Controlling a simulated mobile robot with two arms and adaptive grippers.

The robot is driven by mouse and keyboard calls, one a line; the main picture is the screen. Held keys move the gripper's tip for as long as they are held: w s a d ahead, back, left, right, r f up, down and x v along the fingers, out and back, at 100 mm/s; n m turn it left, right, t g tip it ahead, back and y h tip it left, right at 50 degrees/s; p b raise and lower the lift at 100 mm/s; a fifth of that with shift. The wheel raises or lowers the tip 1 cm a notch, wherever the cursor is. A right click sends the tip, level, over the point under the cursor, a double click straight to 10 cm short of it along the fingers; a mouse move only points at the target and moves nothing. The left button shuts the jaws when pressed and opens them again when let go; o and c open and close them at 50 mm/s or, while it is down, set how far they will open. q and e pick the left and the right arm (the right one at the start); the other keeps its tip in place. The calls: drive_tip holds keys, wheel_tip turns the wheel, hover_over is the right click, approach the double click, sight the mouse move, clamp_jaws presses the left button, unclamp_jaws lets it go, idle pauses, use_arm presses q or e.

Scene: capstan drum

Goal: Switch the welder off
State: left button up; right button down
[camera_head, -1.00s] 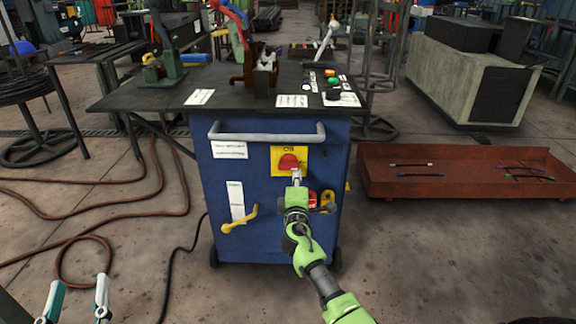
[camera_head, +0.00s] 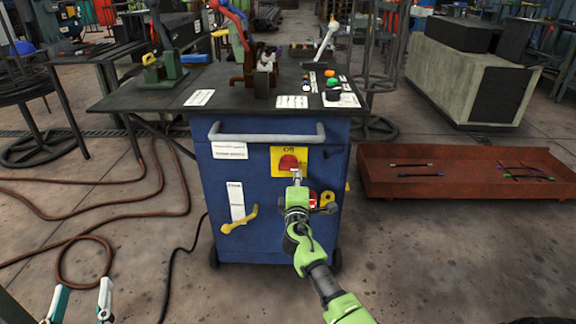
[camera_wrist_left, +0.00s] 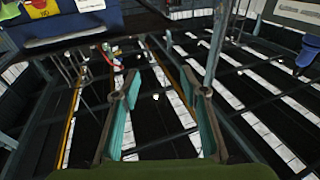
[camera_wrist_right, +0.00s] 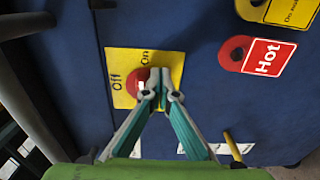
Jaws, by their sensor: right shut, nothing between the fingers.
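The welder is a blue cabinet (camera_head: 235,185) with a dark top and a grey handle bar. A yellow plate (camera_head: 276,161) on its front carries a red knob (camera_head: 288,162). The right wrist view shows the plate (camera_wrist_right: 119,88) with "Off" and "On" printed on it and the knob (camera_wrist_right: 137,76) partly hidden behind my fingertips. My right gripper (camera_head: 295,172) is shut and empty, its tips (camera_wrist_right: 160,84) at the knob's edge; I cannot tell whether they touch. My left gripper (camera_head: 83,290) is open and empty at the lower left, away from the cabinet.
A red "Hot" tag (camera_wrist_right: 263,57) hangs beside the plate. A yellow crank (camera_head: 240,218) sticks out of the cabinet front. Hoses (camera_head: 110,183) lie on the floor at left. A rust-red tray (camera_head: 440,188) with cables lies at right.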

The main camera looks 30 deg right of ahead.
use_arm(q)
drive_tip(key=shift+a+f+g, duration=0.1)
drive_tip(key=shift+f+g, duration=0.2)
drive_tip(key=shift+f, duration=0.2)
use_arm(e)
drive_tip(key=shift+d+r, duration=0.1)
drive_tip(key=shift+r, duration=0.05)
use_arm(q)
drive_tip(key=shift+a+f+g+y, duration=0.15)
drive_tip(key=shift+f+g+y, duration=0.3)
drive_tip(key=shift+f, duration=0.75)
use_arm(e)
drive_tip(key=shift+s+d+r, duration=0.1)
drive_tip(key=shift+d+r, duration=0.15)
drive_tip(key=shift+r, duration=0.1)
use_arm(q)
drive_tip(key=shift+p, duration=0.3)
use_arm(e)
drive_tip(key=shift+r, duration=0.1)
use_arm(q)
drive_tip(key=shift+s+a+f+g, duration=0.1)
drive_tip(key=shift+f+g, duration=0.2)
drive_tip(key=shift+f, duration=0.2)
drive_tip(key=shift+s+a+f+g, duration=0.1)
drive_tip(key=shift+f+g, duration=0.15)
drive_tip(key=shift+f, duration=0.25)
use_arm(e)
drive_tip(key=shift+r, duration=0.2)
